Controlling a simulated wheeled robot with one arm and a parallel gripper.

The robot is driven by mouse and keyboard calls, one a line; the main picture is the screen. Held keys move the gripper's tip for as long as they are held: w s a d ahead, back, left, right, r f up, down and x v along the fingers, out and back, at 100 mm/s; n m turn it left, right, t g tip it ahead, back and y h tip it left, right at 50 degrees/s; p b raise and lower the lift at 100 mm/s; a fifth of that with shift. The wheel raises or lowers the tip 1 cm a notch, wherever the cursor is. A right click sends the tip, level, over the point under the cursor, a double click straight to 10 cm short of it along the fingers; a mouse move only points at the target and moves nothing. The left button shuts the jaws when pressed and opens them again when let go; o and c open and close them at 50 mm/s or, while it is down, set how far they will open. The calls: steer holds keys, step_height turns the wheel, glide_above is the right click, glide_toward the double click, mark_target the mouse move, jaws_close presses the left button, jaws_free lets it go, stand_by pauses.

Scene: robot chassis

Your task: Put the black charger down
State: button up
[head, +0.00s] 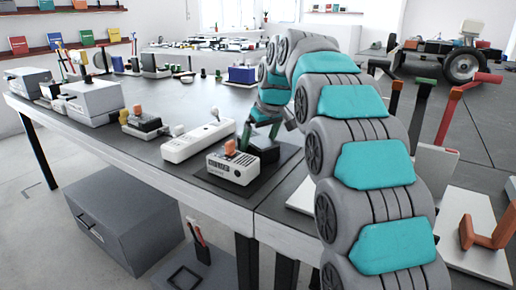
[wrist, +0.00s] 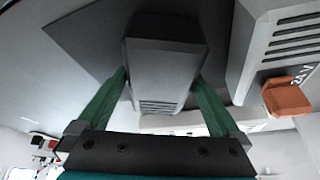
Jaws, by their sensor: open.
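The black charger (head: 264,152) rests on a dark mat (head: 213,180) near the table's front edge, partly hidden by my arm in the head view. In the wrist view the charger (wrist: 165,58) is a dark block with slots on its near face. My gripper (head: 259,136) is low over it. In the wrist view my gripper (wrist: 162,78) has its green fingers spread, one on each side of the charger. Whether either finger still touches it is hard to tell.
A white charger with an orange knob (head: 233,168) stands close to the left of the black one; it is at the right of the wrist view (wrist: 262,45). A long white power strip (head: 198,140) lies behind. Several tools and boxes fill the table's left; its back middle has free room.

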steer(key=shift+f, duration=0.1)
jaws_close()
stand_by(0.9)
